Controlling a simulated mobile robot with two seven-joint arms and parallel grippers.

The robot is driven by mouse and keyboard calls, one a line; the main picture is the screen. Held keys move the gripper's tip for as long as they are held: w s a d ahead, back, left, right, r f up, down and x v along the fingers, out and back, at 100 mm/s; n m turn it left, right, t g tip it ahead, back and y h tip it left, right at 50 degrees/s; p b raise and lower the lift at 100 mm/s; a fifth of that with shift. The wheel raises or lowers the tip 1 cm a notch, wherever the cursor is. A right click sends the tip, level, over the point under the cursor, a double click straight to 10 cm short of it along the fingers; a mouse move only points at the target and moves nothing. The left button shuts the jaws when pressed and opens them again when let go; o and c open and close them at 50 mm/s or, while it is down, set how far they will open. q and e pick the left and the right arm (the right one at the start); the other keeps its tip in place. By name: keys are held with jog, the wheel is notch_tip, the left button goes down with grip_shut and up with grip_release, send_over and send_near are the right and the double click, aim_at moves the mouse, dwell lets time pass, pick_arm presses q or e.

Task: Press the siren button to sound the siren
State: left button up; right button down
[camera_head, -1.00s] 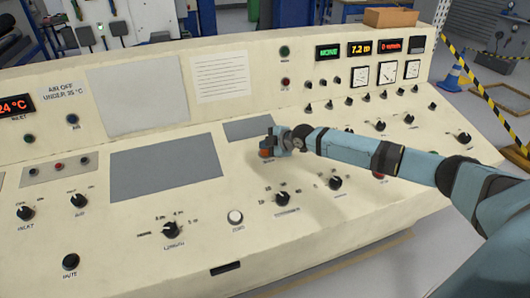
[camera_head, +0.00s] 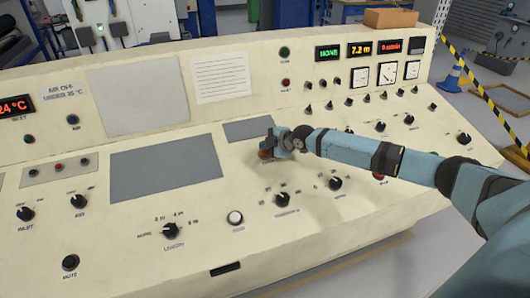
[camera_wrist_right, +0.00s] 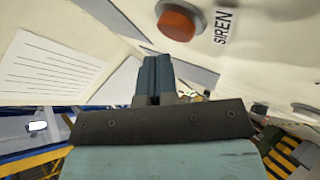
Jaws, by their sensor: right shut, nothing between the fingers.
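The siren button (camera_wrist_right: 180,22) is a round orange-red cap in a grey ring, with the label SIREN beside it in the right wrist view. In the head view the button (camera_head: 265,154) shows partly, on the sloping console below a small grey panel. My right gripper (camera_head: 272,144) is right by it, partly covering it. In the right wrist view the right gripper's fingers (camera_wrist_right: 157,62) are together and empty. Their tips end just short of the button in that picture; I cannot tell whether they touch it. My left gripper is not in view.
The cream console (camera_head: 130,235) carries several knobs, with a white button (camera_head: 235,217) and a black MUTE button (camera_head: 70,262) nearer the front. A red button (camera_head: 379,176) lies under my right forearm. The large grey panel (camera_head: 165,170) to the left is clear.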

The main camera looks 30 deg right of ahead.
jog(key=shift+f, duration=0.15)
dwell(0.5)
jog(key=shift+w+f+b, duration=0.1)
jog(key=shift+f+b, duration=0.15)
jog(key=shift+b, duration=0.2)
jog(key=shift+f+b, duration=0.5)
jog(key=shift+b, duration=0.05)
dwell(0.5)
jog(key=shift+r, duration=0.1)
jog(key=shift+r+p, duration=0.75)
jog(key=shift+r, duration=0.05)
jog(key=r+p, duration=0.1)
jog(key=r, duration=0.1)
jog(key=s+r+p, duration=0.1)
jog(key=p, duration=0.1)
jog(key=shift+r, duration=0.35)
jog(key=shift+s+a+r+p, duration=0.1)
jog(key=shift+s+r+p, duration=0.1)
jog(key=shift+r+p, duration=0.45)
